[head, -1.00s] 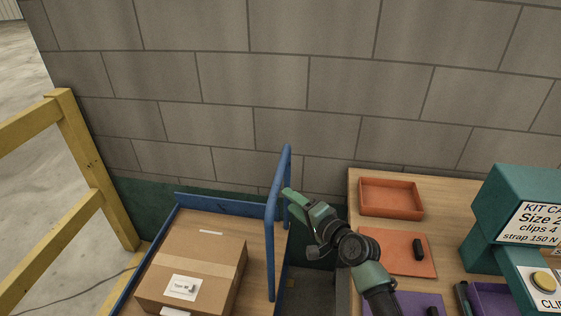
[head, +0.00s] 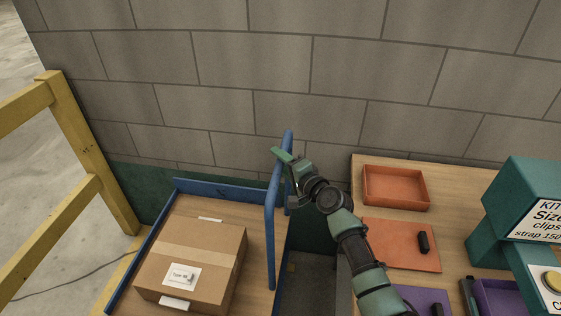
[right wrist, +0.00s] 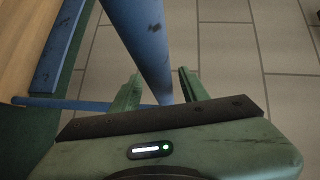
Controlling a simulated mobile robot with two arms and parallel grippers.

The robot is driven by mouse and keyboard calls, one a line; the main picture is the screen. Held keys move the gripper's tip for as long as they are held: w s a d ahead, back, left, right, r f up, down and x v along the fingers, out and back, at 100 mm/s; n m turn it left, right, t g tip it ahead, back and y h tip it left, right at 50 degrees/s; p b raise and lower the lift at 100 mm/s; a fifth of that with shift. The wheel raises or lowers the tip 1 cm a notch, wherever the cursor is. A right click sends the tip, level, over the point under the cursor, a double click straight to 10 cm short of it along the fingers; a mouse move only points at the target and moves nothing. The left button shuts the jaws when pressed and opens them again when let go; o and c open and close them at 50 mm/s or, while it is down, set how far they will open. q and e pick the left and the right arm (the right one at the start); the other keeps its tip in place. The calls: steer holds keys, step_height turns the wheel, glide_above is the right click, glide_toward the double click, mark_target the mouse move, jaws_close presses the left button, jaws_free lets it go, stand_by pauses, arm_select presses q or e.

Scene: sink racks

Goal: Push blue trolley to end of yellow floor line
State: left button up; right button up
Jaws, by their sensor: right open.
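The blue trolley (head: 222,190) stands at lower left in the head view, with a wooden deck and a cardboard box (head: 205,242) on it. Its upright blue handle (head: 270,240) is at its right end. My right gripper (head: 280,160) is open at the upper part of this handle. In the right wrist view the blue handle bar (right wrist: 145,45) runs down between the two fingers of my right gripper (right wrist: 155,88). I cannot tell whether they touch it. My left gripper is not in view. The yellow floor line cannot be made out clearly.
A yellow railing (head: 75,125) stands left of the trolley. A block wall (head: 250,60) rises behind. On the right, a wooden table (head: 450,195) holds an orange tray (head: 395,203), an orange mat (head: 385,255) and a teal kit dispenser (head: 520,205). A cable (head: 75,275) lies on the floor.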

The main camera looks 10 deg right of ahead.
jaws_close()
stand_by(1.4)
